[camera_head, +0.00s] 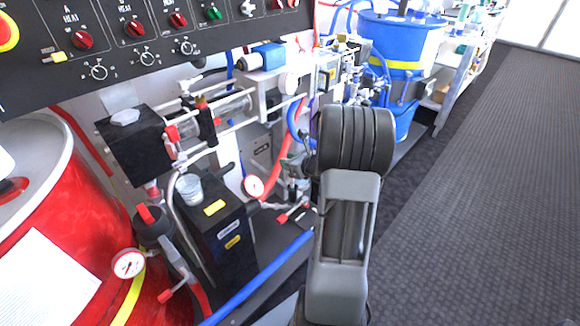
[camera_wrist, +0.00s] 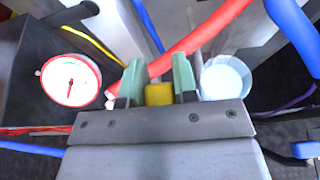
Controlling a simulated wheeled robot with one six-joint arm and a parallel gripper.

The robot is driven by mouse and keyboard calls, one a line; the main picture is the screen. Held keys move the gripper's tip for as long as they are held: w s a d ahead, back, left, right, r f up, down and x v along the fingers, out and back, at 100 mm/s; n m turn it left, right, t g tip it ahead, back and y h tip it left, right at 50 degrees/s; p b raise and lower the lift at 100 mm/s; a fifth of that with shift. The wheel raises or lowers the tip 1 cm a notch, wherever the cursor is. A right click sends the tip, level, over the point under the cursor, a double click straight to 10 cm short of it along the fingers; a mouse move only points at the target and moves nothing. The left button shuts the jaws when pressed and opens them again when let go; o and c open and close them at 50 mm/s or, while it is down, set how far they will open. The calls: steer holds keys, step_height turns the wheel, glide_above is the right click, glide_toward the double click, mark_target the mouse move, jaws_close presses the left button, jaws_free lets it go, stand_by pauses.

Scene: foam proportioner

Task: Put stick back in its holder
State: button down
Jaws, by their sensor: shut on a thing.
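In the wrist view my gripper (camera_wrist: 158,66) has its two green fingers closed on a small yellow piece (camera_wrist: 159,94), which appears to be the end of the stick. The rest of the stick is hidden or cannot be made out. A round, pale blue-white cup-like thing (camera_wrist: 226,78) is just right of the right finger; I cannot tell whether it is the stick's holder. In the head view my arm covers the gripper and the stick.
A white gauge with a red rim (camera_wrist: 70,80) is left of my gripper, and a red hose (camera_wrist: 190,45) runs beyond its fingertips. In the head view a red drum (camera_head: 60,225) stands left and a blue drum (camera_head: 403,42) at the back. Free floor (camera_head: 490,190) lies right.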

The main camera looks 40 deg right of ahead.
steer(key=shift+f, duration=0.75)
steer(key=shift+f+b, duration=0.3)
steer(key=shift+b, duration=0.15)
steer(key=c, duration=0.9)
jaws_free()
steer(key=shift+r, duration=0.1)
